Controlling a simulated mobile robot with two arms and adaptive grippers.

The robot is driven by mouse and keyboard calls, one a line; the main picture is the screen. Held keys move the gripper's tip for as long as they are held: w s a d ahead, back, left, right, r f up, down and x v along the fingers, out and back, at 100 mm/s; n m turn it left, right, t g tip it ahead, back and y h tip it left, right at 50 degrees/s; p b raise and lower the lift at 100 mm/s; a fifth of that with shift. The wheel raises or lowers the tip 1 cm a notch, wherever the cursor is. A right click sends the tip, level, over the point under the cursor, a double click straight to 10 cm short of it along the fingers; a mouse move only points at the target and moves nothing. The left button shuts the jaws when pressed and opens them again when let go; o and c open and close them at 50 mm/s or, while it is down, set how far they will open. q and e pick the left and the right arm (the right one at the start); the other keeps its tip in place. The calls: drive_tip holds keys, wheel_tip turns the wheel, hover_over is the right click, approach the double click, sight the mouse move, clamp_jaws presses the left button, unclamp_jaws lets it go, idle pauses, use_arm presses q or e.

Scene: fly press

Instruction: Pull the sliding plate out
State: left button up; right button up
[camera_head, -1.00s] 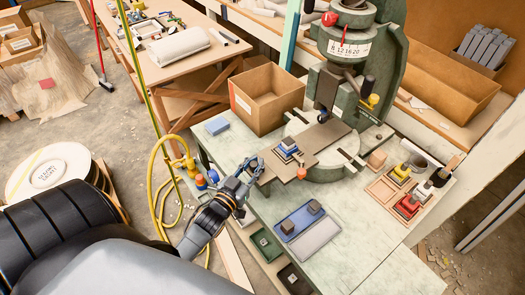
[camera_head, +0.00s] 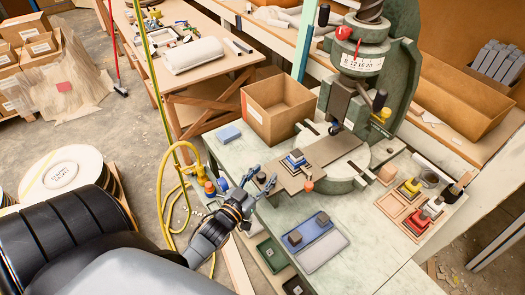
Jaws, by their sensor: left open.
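The sliding plate (camera_head: 333,149) is a flat brown-grey strip. It runs from under the press ram (camera_head: 338,103) out over the round table of the press (camera_head: 350,172) toward the front left. A small blue and white stack with a dark top (camera_head: 295,159) sits on its outer part. An orange-red knob (camera_head: 308,186) is at its front edge. My left gripper (camera_head: 262,179) is open and empty, just left of the plate's outer end. I cannot tell whether a finger touches the plate. My right gripper is not in view.
A cardboard box (camera_head: 279,108) stands behind the plate. A blue tray (camera_head: 303,233) with dark blocks and a grey tray (camera_head: 322,252) lie in front. Coloured stamps in a wooden holder (camera_head: 394,206) are at the right. A yellow hose (camera_head: 165,200) hangs left of the bench.

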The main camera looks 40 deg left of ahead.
use_arm(q)
drive_tip(key=s, duration=1.2)
drive_tip(key=shift+d, duration=0.4)
drive_tip(key=s+d+f+g+h+b, duration=0.1)
drive_tip(key=s+d+f+g+b, duration=0.2)
drive_tip(key=f, duration=1.4)
drive_tip(key=s+d+f+g, duration=0.3)
drive_tip(key=s+f+g, duration=0.25)
drive_tip(key=f, duration=1.05)
drive_tip(key=s+d+f+m+g+b, duration=0.2)
drive_tip(key=s+f+g, duration=0.6)
drive_tip(key=s+f, duration=0.8)
drive_tip(key=s+m, duration=0.1)
drive_tip(key=s, duration=0.1)
drive_tip(key=shift+s+f+b, duration=0.15)
drive_tip(key=shift+s+b, duration=0.15)
drive_tip(key=shift+d+g, duration=0.1)
drive_tip(key=shift+g, duration=0.15)
